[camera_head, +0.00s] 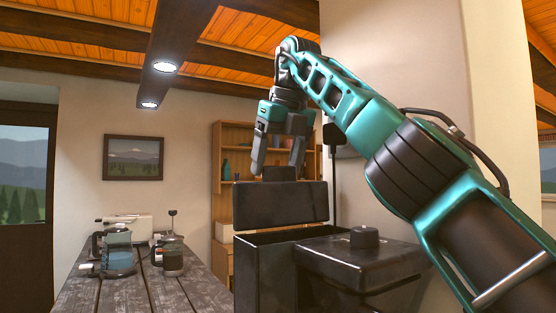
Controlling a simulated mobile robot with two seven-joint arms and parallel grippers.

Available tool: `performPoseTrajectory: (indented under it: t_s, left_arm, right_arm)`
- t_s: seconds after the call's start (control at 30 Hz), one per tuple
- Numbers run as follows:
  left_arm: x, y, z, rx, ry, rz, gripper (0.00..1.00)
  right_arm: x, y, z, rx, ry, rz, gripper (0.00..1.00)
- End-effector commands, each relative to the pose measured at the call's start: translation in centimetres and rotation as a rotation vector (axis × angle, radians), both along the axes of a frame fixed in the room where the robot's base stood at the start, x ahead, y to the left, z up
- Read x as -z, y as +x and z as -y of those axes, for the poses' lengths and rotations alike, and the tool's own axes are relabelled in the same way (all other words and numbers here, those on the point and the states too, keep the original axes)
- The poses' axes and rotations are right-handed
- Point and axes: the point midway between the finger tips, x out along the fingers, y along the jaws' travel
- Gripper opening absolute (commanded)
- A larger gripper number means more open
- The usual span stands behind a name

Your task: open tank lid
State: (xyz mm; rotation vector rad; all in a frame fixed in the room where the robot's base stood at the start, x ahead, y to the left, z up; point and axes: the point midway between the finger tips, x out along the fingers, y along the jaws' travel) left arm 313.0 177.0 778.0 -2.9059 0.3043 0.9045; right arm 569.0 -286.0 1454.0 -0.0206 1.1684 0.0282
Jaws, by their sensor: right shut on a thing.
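The black tank (262,270) stands right of centre, beside the table. Its flat black lid (280,206) is tilted up at the rear, and the dark top opening shows below it. A small black grip (278,173) shows at the lid's upper edge. My right gripper (277,170), on a teal and black arm from the right, points down with its fingers on either side of this grip and is shut on it. The exact finger contact is too small to see. My left gripper is not in view.
A black box top with a round knob (364,237) is right of the tank, under my right arm. A wooden shelf (228,170) stands behind.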

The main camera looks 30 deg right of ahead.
Motion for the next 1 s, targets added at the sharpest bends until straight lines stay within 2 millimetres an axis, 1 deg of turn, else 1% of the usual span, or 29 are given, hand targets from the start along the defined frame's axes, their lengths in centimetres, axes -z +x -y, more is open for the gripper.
performPoseTrajectory:
  t_s: [0.03, 0.17, 0.2, 0.47, 1.0]
  left_arm:
    - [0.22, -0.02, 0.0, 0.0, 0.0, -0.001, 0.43]
    - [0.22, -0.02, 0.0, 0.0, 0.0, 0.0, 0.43]
    - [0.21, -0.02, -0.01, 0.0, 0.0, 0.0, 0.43]
    - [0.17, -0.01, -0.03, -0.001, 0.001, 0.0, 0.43]
    - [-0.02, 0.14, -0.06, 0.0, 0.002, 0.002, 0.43]
  right_arm:
    - [1.4, 0.08, -0.23, -0.007, 0.0, -0.041, 0.19]
    - [1.39, 0.07, -0.23, -0.007, 0.0, -0.04, 0.19]
    - [1.39, 0.07, -0.23, -0.007, 0.0, -0.04, 0.75]
    - [1.38, 0.08, -0.04, -0.001, 0.004, -0.04, 1.0]
    - [0.9, 0.09, 0.07, -0.002, 0.001, -0.019, 1.0]
